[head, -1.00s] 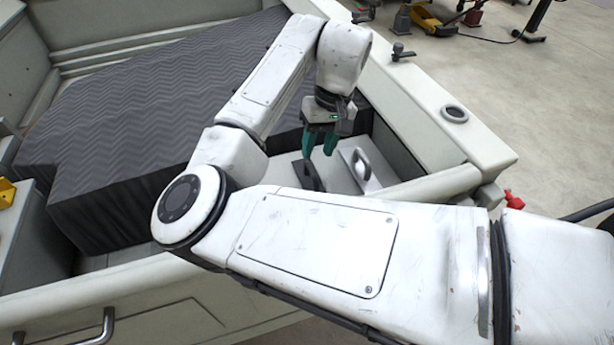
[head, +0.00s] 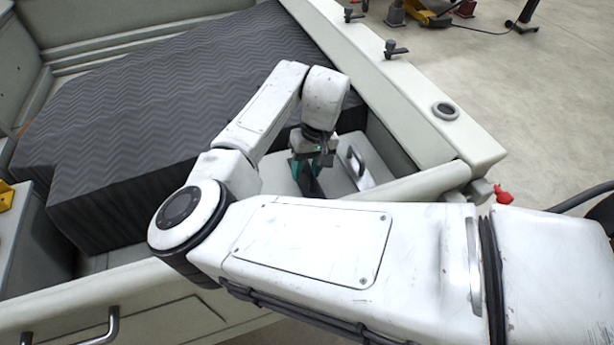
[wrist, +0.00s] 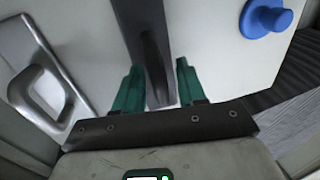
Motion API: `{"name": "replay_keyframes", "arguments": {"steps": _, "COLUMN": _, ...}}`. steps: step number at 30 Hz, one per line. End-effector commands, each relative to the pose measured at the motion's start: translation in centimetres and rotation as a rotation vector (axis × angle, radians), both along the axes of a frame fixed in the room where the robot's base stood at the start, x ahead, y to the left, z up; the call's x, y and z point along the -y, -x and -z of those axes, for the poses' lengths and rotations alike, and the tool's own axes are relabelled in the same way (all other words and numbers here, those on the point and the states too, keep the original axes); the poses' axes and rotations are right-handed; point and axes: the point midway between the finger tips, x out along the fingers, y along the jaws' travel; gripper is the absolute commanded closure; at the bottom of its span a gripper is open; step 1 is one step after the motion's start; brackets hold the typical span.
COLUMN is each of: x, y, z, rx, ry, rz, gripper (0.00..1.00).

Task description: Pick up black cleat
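The black cleat (head: 309,185) is a dark, narrow piece on the pale surface inside the hull corner, partly hidden by my gripper in the head view. In the wrist view the black cleat (wrist: 153,62) runs lengthwise between the fingers. My gripper (head: 306,168) points down over it. In the wrist view my gripper (wrist: 157,68) is open, with one green finger on each side of the cleat and visible gaps between. I cannot tell how far down the fingertips reach beside it.
A silver cleat (head: 357,165) on a plate stands just right; it also shows in the wrist view (wrist: 68,112). A blue knob (wrist: 268,18) sits on the other side. The dark ribbed cover (head: 150,100) lies left, and the pale hull rim (head: 420,120) rises right.

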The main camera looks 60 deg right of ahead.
Motion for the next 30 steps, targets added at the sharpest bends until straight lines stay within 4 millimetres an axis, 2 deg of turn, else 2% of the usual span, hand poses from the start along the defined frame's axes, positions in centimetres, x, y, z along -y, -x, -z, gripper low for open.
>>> {"name": "replay_keyframes", "arguments": {"steps": 2, "x": 0.0, "y": 0.0, "z": 0.0, "rx": 0.000, "ry": 0.000, "rz": 0.000, "gripper": 0.68}}
{"name": "replay_keyframes", "arguments": {"steps": 12, "x": 0.0, "y": 0.0, "z": 0.0, "rx": 0.000, "ry": 0.000, "rz": 0.000, "gripper": 1.00}}
{"name": "replay_keyframes", "arguments": {"steps": 25, "x": 0.0, "y": 0.0, "z": -0.2, "rx": 0.001, "ry": 0.001, "rz": 0.000, "gripper": 1.00}}
{"name": "replay_keyframes", "arguments": {"steps": 30, "x": 0.1, "y": 0.0, "z": -1.2, "rx": 0.002, "ry": 0.001, "rz": 0.000, "gripper": 1.00}}
